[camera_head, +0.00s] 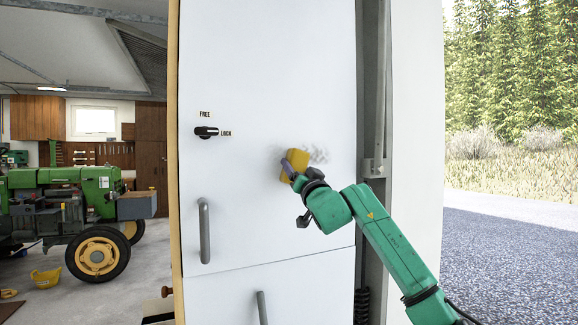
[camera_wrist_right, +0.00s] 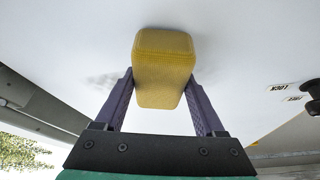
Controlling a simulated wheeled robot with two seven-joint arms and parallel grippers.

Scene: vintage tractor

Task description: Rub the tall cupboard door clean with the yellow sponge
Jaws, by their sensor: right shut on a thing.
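The tall white cupboard door (camera_head: 265,70) fills the middle of the head view. It has a grey vertical handle (camera_head: 204,230) and a black knob (camera_head: 206,132) marked FREE and LOCK. A faint grey smudge (camera_head: 318,155) shows on the door just right of the sponge. My right gripper (camera_head: 290,165) is shut on the yellow sponge (camera_head: 297,163) and holds it at the door, right of the knob. In the right wrist view the sponge (camera_wrist_right: 163,65) sits between both purple fingers, with grey smudging on the door on both sides. Whether it touches the door is hard to tell. My left gripper is not in view.
A lower white door (camera_head: 300,285) with its own handle (camera_head: 262,308) is below. A grey metal post (camera_head: 373,100) stands at the right edge of the cupboard. A green tractor (camera_head: 85,200) and a yellow hard hat (camera_head: 46,276) are at the left. Open paving lies right.

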